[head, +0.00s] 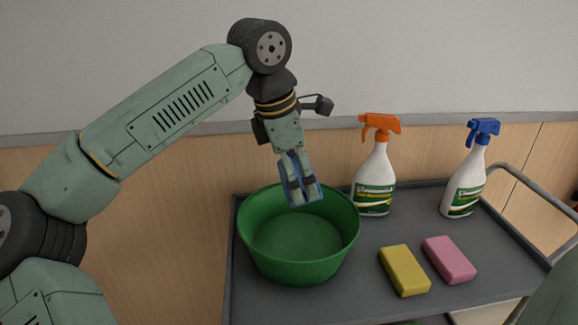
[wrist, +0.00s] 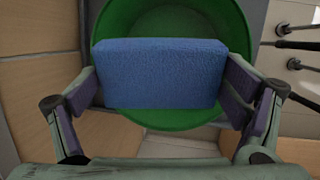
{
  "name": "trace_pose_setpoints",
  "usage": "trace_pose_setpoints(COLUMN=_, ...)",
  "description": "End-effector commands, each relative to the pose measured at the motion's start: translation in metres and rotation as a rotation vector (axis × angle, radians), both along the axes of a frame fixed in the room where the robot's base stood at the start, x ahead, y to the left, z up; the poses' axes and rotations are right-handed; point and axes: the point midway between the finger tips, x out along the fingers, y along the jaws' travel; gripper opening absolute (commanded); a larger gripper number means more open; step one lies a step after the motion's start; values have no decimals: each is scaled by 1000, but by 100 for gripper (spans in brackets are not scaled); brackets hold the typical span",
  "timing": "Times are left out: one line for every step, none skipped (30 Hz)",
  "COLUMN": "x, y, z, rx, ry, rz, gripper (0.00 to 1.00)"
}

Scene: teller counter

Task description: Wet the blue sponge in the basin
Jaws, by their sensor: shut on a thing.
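My gripper (head: 301,190) is shut on the blue sponge (wrist: 160,74), with a finger at each end of it in the wrist view. In the head view the blue sponge (head: 312,185) shows in part behind and between the fingers. The green basin (head: 298,264) stands on the left part of the grey tray. The sponge appears above the basin's back rim, and I cannot tell whether it is below the rim. In the wrist view the basin (wrist: 135,15) lies behind the sponge. No water can be made out in the basin.
The grey cart tray (head: 340,303) also holds a yellow sponge (head: 404,270) and a pink sponge (head: 449,259) at the front right. A spray bottle with an orange head (head: 375,180) and one with a blue head (head: 465,182) stand at the back. A metal rail (head: 535,195) runs along the right.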

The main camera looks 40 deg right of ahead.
Motion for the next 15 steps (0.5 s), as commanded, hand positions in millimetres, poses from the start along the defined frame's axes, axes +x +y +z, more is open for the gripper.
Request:
trace_pose_setpoints(x=0, y=0, z=-4, rx=0, ry=0, rz=0, gripper=69)
trace_pose_setpoints(x=0, y=0, z=-6, rx=0, ry=0, rz=0, gripper=69)
trace_pose_setpoints(x=0, y=0, z=-8, rx=0, ry=0, rz=0, gripper=69)
trace_pose_setpoints(x=0, y=0, z=-11, rx=0, ry=0, rz=0, gripper=69)
trace_pose_setpoints(x=0, y=0, z=-13, rx=0, ry=0, rz=0, gripper=69)
trace_pose_setpoints(x=0, y=0, z=-16, rx=0, ry=1, rz=0, gripper=69)
trace_pose_setpoints(x=0, y=0, z=-19, rx=0, ry=1, rz=0, gripper=69)
trace_pose_setpoints(x=0, y=0, z=-22, rx=0, ry=1, rz=0, gripper=69)
trace_pose_setpoints(x=0, y=0, z=-26, rx=0, ry=1, rz=0, gripper=69)
trace_pose_setpoints(x=0, y=0, z=-29, rx=0, ry=0, rz=0, gripper=69)
trace_pose_setpoints(x=0, y=0, z=-32, rx=0, ry=0, rz=0, gripper=69)
trace_pose_setpoints(x=0, y=0, z=-37, rx=0, ry=0, rz=0, gripper=69)
trace_pose_setpoints(x=0, y=0, z=-40, rx=-1, ry=0, rz=0, gripper=69)
trace_pose_setpoints(x=0, y=0, z=-43, rx=-1, ry=0, rz=0, gripper=69)
trace_pose_setpoints(x=0, y=0, z=-47, rx=-1, ry=0, rz=0, gripper=69)
